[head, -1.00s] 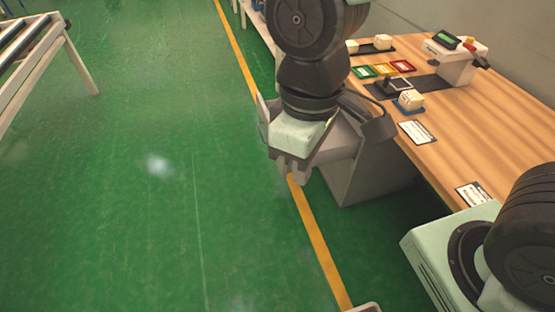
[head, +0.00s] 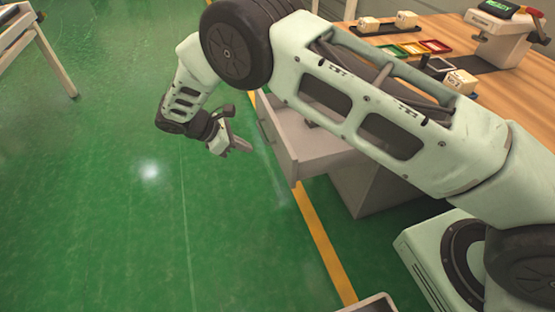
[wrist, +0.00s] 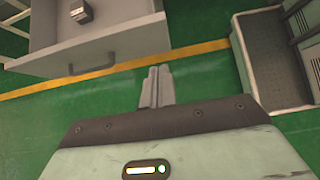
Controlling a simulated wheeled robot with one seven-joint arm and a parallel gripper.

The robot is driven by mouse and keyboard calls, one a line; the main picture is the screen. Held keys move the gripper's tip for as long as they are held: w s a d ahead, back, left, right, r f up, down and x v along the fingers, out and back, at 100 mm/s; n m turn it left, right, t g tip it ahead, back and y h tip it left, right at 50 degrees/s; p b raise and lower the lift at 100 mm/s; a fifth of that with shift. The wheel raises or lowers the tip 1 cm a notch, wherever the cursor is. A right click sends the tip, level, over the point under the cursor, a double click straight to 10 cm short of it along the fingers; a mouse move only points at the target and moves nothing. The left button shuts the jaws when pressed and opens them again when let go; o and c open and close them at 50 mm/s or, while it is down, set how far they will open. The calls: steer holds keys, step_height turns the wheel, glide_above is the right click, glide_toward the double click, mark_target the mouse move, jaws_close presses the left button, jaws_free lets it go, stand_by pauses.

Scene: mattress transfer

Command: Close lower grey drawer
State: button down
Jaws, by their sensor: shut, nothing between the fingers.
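A grey drawer (head: 312,150) stands pulled out from the grey cabinet (head: 375,188) under the wooden table. Whether it is the lower one I cannot tell. In the wrist view the drawer (wrist: 115,48) shows its front panel with a bar handle (wrist: 92,69), and a small grey block (wrist: 80,12) lies inside. My gripper (head: 246,147) is outside the drawer, in front of its front panel and apart from it, over the green floor. In the wrist view my gripper (wrist: 155,72) has its fingers together and empty, just right of the handle. My arm hides part of the drawer and cabinet in the head view.
The wooden table (head: 500,92) carries small boxes, coloured frames and a device (head: 505,32). A yellow line (head: 325,245) runs along the floor by the drawer. The green floor (head: 110,220) to the left is clear. A roller stand (head: 50,50) is at far left.

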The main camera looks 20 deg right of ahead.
mark_target(290, 158)
steer(key=shift+d+r+p+x, duration=0.15)
steer(key=shift+d+r+x, duration=0.15)
steer(key=shift+x, duration=1.85)
steer(key=shift+d+r+p+x, duration=0.1)
steer(key=shift+d+r+x, duration=0.25)
steer(key=shift+x, duration=1.85)
steer(key=shift+d+r+p+x, duration=0.15)
steer(key=shift+d+r+x, duration=0.15)
steer(key=shift+x, duration=1.85)
steer(key=d+p, duration=0.2)
steer(key=d, duration=2.8)
steer(key=shift+d, duration=0.35)
